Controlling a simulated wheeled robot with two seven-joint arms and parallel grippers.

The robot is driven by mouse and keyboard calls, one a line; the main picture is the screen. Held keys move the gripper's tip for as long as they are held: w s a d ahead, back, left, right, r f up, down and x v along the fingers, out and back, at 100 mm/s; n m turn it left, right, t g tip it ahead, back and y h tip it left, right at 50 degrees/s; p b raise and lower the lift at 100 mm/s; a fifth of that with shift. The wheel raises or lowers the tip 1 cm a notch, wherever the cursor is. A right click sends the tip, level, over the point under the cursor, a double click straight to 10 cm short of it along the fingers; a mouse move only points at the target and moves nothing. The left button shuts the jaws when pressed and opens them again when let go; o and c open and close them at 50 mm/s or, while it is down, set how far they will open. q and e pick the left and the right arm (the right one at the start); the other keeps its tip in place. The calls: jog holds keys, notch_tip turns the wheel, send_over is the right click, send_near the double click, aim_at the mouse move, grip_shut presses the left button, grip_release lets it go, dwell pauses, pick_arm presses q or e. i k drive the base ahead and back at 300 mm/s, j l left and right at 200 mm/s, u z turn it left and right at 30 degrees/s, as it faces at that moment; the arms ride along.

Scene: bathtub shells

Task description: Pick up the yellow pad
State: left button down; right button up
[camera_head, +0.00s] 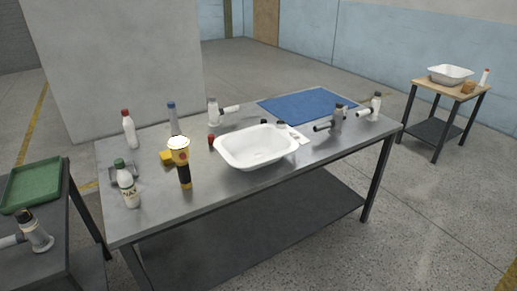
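The yellow pad (167,157) is a small yellow block lying on the metal table (250,182), left of its middle. A yellow and black tool (184,172) with a round pale top stands upright just right of it and may cover part of the pad. Neither of my grippers shows in the head view.
A white basin (256,150) sits mid-table, with a blue mat (308,105) behind. Bottles (128,190) (129,130) (172,118) and a grey item (122,175) stand left. A green tray (32,186) is at far left; a wooden side table (437,87) at right.

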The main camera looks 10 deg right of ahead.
aim_at(166, 156)
jog(key=i+l+u, duration=0.1)
jog(key=i+l, duration=0.25)
jog(key=l, duration=0.3)
jog(key=i+l+u, duration=0.15)
jog(key=l, duration=0.2)
jog(key=i+l+u, duration=0.1)
jog(key=i+l, duration=0.15)
jog(key=i+l+u, duration=0.1)
jog(key=l, duration=0.4)
jog(key=i+l, duration=0.15)
jog(key=l, duration=0.2)
jog(key=i+l+u, duration=0.15)
jog(key=l, duration=0.25)
jog(key=j+u, duration=0.3)
jog(key=j, duration=0.25)
jog(key=i+l, duration=0.05)
